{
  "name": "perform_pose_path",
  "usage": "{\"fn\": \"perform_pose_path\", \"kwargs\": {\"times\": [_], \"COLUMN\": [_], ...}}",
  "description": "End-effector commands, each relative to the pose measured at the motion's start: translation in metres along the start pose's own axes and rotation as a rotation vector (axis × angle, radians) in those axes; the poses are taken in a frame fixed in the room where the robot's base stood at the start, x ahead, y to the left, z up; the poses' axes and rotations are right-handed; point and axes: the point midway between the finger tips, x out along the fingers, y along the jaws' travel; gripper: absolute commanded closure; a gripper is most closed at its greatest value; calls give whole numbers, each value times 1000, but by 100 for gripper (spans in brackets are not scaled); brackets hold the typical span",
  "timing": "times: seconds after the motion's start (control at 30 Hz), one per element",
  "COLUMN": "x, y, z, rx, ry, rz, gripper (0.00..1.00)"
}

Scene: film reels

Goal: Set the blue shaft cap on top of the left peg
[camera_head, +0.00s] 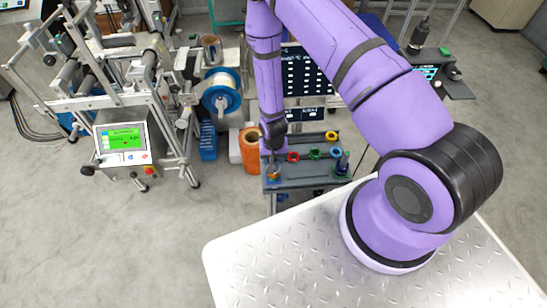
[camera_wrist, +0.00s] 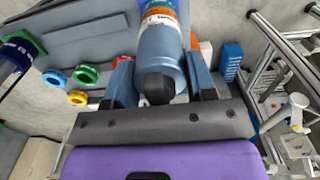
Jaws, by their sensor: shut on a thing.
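My gripper (camera_wrist: 158,62) is shut on a steel-blue cylinder (camera_wrist: 163,48), which looks like the blue shaft cap; a dark piece shows at its near end. Just beyond it in the wrist view is a stack with an orange and white band (camera_wrist: 160,20) and a blue part, apparently at the left peg. In the head view my gripper (camera_head: 273,158) is over the left end of the grey tray (camera_head: 310,180), above a small orange-brown and bluish item (camera_head: 273,173). The cap hides the peg, so I cannot tell whether they touch.
Red (camera_head: 293,156), green (camera_head: 315,153) and yellow (camera_head: 331,136) rings lie on the tray. A blue-topped upright post (camera_head: 342,162) stands at its right end. An orange roll (camera_head: 250,148), a blue bin (camera_head: 208,140) and a reel machine (camera_head: 125,90) are to the left.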

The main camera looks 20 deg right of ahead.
Motion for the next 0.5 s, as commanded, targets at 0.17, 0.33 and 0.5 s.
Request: {"fn": "perform_pose_path", "kwargs": {"times": [0.17, 0.33, 0.5], "x": [0, 0, 0], "y": [0, 0, 0], "z": [0, 0, 0], "rx": [0, 0, 0], "ry": [0, 0, 0], "rz": [0, 0, 0], "gripper": [36, 20, 20]}}
